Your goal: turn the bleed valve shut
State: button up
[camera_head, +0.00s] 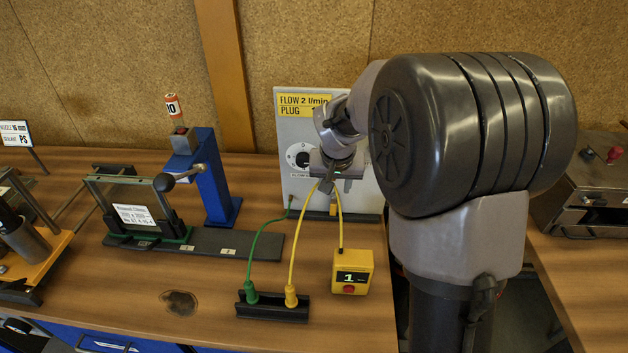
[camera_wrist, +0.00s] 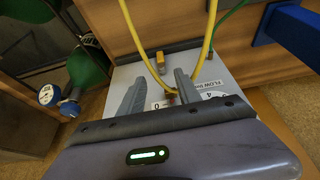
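In the head view a grey panel (camera_head: 285,120) stands at the back of the bench, with a round dial (camera_head: 299,155) on its face. My gripper (camera_head: 337,184) is in front of this panel, right of the dial. In the wrist view my gripper (camera_wrist: 160,77) has its two fingers apart, with a visible gap. A scale with numbers (camera_wrist: 198,90) and a small brown part (camera_wrist: 171,94) show behind and between the fingers; I cannot tell whether the fingers touch it. A brass fitting (camera_wrist: 158,64) is beyond the tips. I cannot tell for sure which part is the bleed valve.
The yellow hose crosses the wrist view near the fingers. A yellow box (camera_head: 353,271) displays 1. A blue stand (camera_head: 206,180) is left of the panel.

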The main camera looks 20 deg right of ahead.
aim_at(333, 211)
jog(key=b+x, duration=0.5)
jog(key=x, duration=1.1)
jog(key=shift+w+a+f, duration=0.1)
jog(key=shift+w+f, duration=0.1)
jog(key=shift+f, duration=0.15)
grip_shut()
dwell(0.4)
